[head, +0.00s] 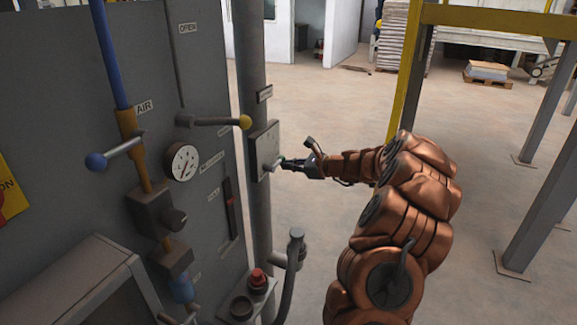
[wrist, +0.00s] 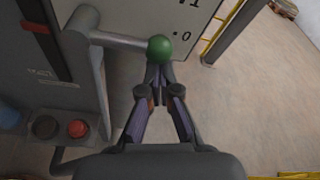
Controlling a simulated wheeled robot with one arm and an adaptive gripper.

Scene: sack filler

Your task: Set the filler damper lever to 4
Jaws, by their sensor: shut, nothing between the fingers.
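A lever with a green ball knob (wrist: 160,48) shows in the wrist view, its grey rod (wrist: 118,39) running left to a grey post. Behind it is a pale scale plate (wrist: 150,17) with a "0" near the knob and another mark cut off at the top edge. In the head view the plate (head: 262,141) is on the grey post, and the lever end is small at my gripper (head: 284,162). My gripper (wrist: 158,68) is shut, its fingertips right at the knob's near side. I cannot tell whether they touch it. No "4" is readable.
Left of the post, a grey cabinet carries a yellow-knobbed lever (head: 219,122), a blue-knobbed AIR lever (head: 115,153) and a gauge (head: 183,163). A red button (head: 257,278) and a hose handle (head: 295,246) stand below. Floor to the right is open, up to a yellow frame (head: 408,75).

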